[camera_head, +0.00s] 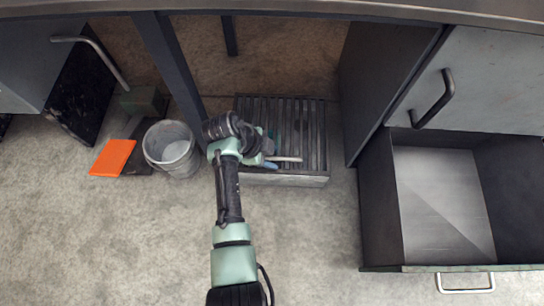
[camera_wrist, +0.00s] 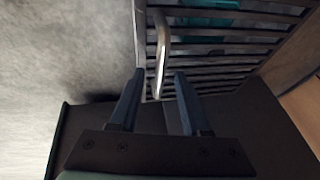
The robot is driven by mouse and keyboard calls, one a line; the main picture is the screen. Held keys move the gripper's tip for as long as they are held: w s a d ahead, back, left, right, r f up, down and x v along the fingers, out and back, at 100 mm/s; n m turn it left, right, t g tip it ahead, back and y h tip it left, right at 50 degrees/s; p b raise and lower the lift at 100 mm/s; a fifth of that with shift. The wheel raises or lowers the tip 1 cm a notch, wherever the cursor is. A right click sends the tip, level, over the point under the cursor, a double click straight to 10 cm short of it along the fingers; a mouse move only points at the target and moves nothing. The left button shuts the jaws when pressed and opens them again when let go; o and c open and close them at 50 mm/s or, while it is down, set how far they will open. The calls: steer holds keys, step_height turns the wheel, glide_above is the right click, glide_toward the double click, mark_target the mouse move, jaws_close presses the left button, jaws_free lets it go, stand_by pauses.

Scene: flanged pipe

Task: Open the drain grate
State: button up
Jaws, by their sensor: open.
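The drain grate (camera_head: 312,125) is a dark slatted panel on top of a low pale box under the bench. It looks shut, lying flat. Its pale bar handle (camera_head: 288,159) is at the near edge, and it also shows in the wrist view (camera_wrist: 163,45). My gripper (camera_wrist: 158,74) is open, with a blue finger on each side of the handle's near end in the wrist view. I cannot tell whether the fingers touch it. In the head view my arm covers the left part of the grate. A teal thing (camera_wrist: 208,18) shows through the slats.
A grey bucket (camera_head: 172,149) and an orange flat piece (camera_head: 112,158) stand left of the grate. A table leg (camera_head: 170,65) rises close by. A cabinet with an open, empty drawer (camera_head: 440,200) is at the right. The floor in front is clear.

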steer(key=shift+f, duration=0.1)
steer(key=shift+c, duration=0.3)
jaws_close()
stand_by(1.2)
